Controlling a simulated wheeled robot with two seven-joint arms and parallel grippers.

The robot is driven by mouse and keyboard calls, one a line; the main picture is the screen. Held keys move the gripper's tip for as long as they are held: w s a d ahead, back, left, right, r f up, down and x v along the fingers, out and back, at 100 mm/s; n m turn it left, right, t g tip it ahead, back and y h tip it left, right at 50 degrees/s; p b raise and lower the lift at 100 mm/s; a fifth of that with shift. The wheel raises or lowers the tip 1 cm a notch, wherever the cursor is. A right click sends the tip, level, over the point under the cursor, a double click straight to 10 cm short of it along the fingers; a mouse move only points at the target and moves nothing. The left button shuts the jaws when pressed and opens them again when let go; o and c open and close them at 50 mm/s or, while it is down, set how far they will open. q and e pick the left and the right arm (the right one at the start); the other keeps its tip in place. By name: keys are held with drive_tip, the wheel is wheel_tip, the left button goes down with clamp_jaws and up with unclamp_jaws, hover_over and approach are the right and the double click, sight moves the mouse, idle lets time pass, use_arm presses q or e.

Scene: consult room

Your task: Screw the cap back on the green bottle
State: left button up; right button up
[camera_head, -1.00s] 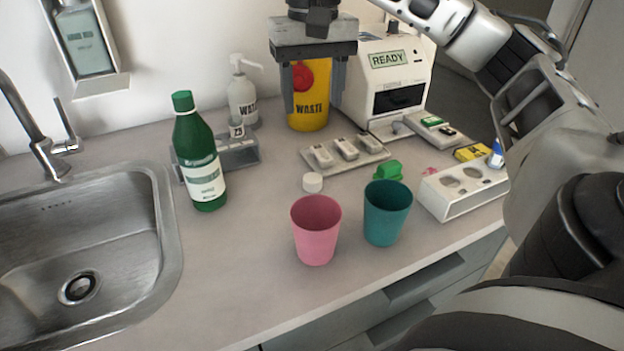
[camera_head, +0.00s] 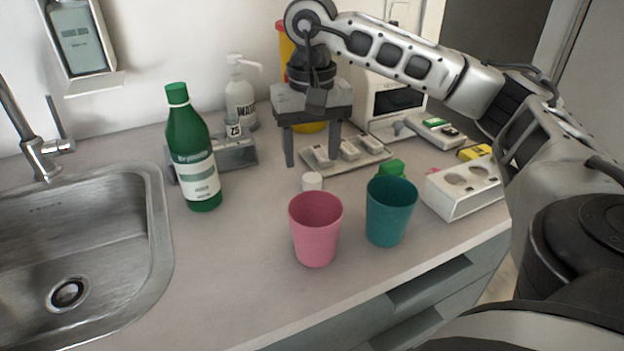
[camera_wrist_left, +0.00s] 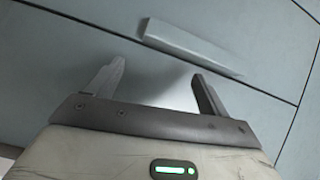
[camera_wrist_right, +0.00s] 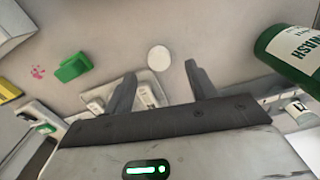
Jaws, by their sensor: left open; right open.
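The green bottle (camera_head: 190,150) stands upright on the counter beside the sink, with a white label and a green top (camera_head: 177,94). It also shows at the right of the right wrist view (camera_wrist_right: 292,52). A small white round cap-like piece (camera_head: 312,181) lies on the counter behind the pink cup. In the right wrist view this white disc (camera_wrist_right: 159,57) is just beyond the fingertips, between their lines. My right gripper (camera_head: 312,160) is open, pointing down above and behind it, apart from it. My left gripper (camera_wrist_left: 158,72) is open and empty before the cabinet front.
A pink cup (camera_head: 315,230) and a teal cup (camera_head: 389,212) stand in front of the white piece. A green object (camera_head: 391,168), a grey tray (camera_head: 375,160) and a white holder (camera_head: 462,188) are to the right. The sink (camera_head: 160,240) is left. Counter between bottle and pink cup is clear.

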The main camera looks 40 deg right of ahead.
sight(312, 177)
wheel_tip(312, 177, down, 5)
drive_tip(key=shift+w+d+r, duration=0.1)
drive_tip(key=shift+d, duration=0.05)
drive_tip(key=c, duration=1.1)
